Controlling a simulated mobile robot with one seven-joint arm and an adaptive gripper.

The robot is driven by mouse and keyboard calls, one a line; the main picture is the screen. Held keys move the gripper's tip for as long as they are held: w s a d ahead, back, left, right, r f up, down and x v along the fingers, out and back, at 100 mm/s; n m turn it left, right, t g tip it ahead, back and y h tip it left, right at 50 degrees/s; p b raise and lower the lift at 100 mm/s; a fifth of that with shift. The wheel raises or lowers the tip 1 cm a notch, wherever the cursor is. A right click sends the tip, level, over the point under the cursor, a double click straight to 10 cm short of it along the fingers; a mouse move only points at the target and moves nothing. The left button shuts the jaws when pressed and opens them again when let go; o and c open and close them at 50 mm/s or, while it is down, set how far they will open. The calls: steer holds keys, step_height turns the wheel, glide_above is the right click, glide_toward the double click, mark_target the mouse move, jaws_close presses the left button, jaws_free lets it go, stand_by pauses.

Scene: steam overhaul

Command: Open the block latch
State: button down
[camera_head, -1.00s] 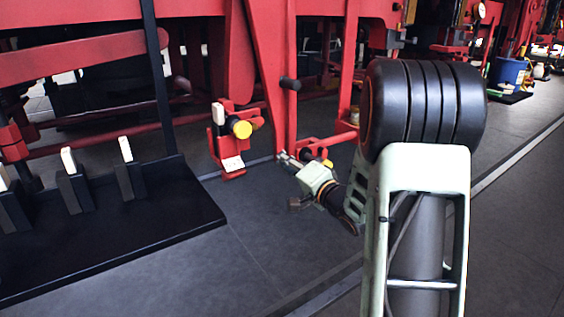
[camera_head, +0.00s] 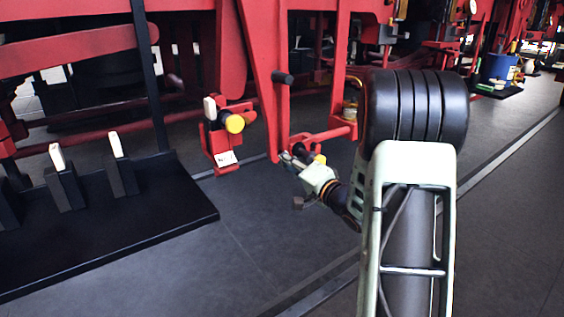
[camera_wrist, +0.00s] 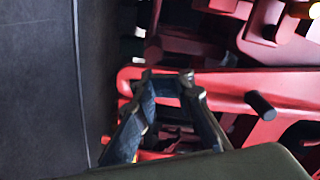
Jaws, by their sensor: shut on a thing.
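A long red lever (camera_head: 268,98) with a black peg (camera_head: 283,77) hangs down from the red frame. My gripper (camera_head: 288,160) is at its lower end, low over the floor. In the wrist view my gripper's two fingers (camera_wrist: 172,82) straddle the end part of the red lever (camera_wrist: 222,88), closed against it; the exact contact is partly hidden. A red block with a yellow knob (camera_head: 234,124), a white upright tab and a small label hangs just left of the lever. A second yellow knob (camera_head: 319,158) shows right behind my gripper. Which part is the block latch I cannot tell.
A black base (camera_head: 150,215) with several upright dark stands with white tops lies at left. A red bar (camera_head: 325,137) juts out close behind my gripper. The grey floor (camera_head: 240,262) in front is clear. A blue bucket (camera_head: 497,66) stands far right.

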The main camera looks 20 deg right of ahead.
steer(key=shift+d+f, duration=0.2)
steer(key=shift+f, duration=0.05)
steer(key=d+f, duration=0.1)
steer(key=w+d+f+b, duration=0.1)
steer(key=d, duration=0.1)
steer(key=shift+w+d+f, duration=0.1)
steer(key=shift+d+f, duration=0.1)
steer(key=shift+f, duration=0.15)
stand_by(0.7)
steer(key=c, duration=2.1)
jaws_free()
steer(key=shift+p+v, duration=0.6)
steer(key=shift+v, duration=2.95)
